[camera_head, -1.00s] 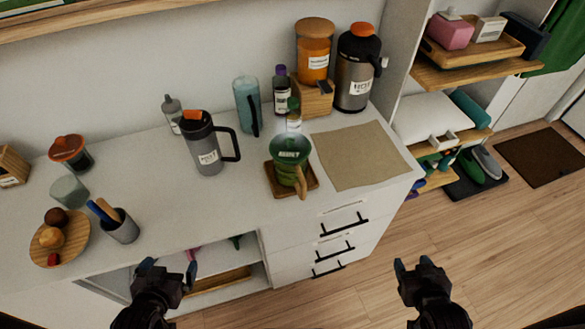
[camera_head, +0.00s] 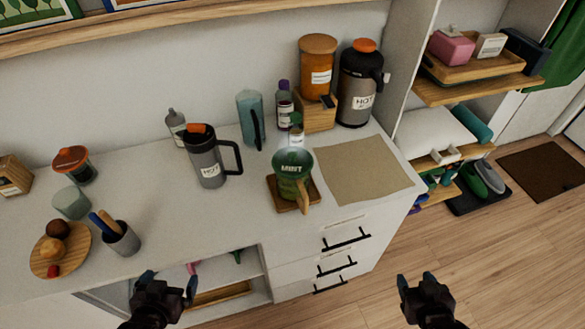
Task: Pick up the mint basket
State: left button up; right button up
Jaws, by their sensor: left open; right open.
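The mint basket (camera_head: 293,174) is a green strainer-like holder with a "MINT" label and a wooden handle pointing toward the front. It stands on a small square wooden tray (camera_head: 277,197) on the white counter, left of a beige mat. My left gripper (camera_head: 165,289) is open and empty, in front of the counter at lower left, well apart from the basket. My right gripper (camera_head: 419,288) is open and empty over the floor area at lower right, also apart from it.
A grey mug-like "HOT" jug (camera_head: 208,160) stands left of the basket. Behind it are small bottles (camera_head: 284,105), an orange canister (camera_head: 318,65) and a large flask (camera_head: 359,90). The beige mat (camera_head: 362,170) is bare. Drawer handles (camera_head: 346,239) jut from the front.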

aim_at(296, 171)
jog(key=u, duration=0.7)
jog(key=l+u, duration=0.2)
jog(key=u, duration=0.3)
jog(key=k+l+u, duration=0.1)
jog(key=u, duration=0.35)
jog(key=k+l, duration=0.1)
jog(key=l, duration=0.15)
jog(key=k+l, duration=0.15)
